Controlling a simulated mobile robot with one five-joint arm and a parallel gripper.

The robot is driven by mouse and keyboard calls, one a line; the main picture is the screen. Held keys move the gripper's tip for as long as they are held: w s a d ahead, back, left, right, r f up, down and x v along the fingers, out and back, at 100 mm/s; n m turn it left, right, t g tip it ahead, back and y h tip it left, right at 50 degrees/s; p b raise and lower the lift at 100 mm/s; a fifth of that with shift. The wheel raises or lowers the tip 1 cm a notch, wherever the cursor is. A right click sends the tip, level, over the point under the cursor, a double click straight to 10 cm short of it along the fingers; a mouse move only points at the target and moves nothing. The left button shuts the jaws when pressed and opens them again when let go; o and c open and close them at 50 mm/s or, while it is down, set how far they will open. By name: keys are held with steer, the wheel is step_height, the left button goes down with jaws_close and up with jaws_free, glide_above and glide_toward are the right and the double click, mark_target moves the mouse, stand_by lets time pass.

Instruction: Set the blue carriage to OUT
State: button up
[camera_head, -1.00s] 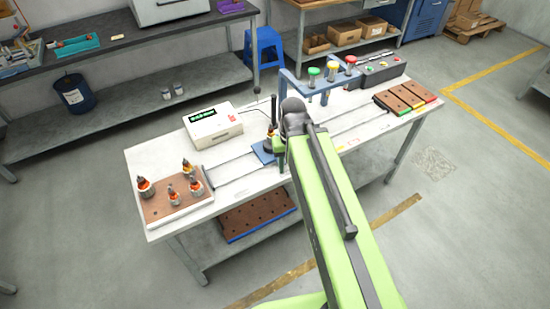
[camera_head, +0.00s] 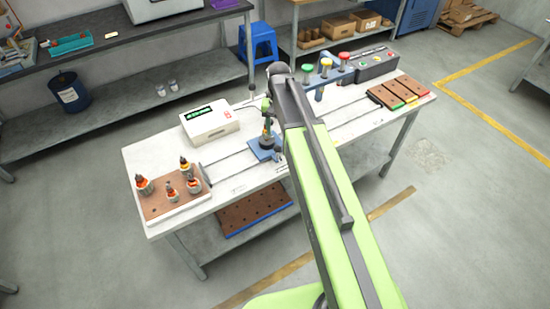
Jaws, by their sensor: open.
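The blue carriage (camera_head: 258,154) sits on the two thin rails on the white workbench, just right of the display box. A dark upright part with a little green stands on it. Its right side is partly covered by my arm. My green arm reaches up from the bottom, and its dark joint shows above the carriage. No OUT marking is readable.
A white display box (camera_head: 210,122) stands behind the rails. A brown board (camera_head: 160,208) with several orange-and-dark parts is at the bench's left end. A blue frame (camera_head: 318,82) with coloured knobs, a dark control box (camera_head: 374,64) and brown blocks (camera_head: 400,91) are at the right.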

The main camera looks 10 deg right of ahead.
mark_target(277, 159)
step_height(277, 159, down, 14)
steer(key=b, duration=1.2)
steer(key=shift+b, duration=0.3)
jaws_close()
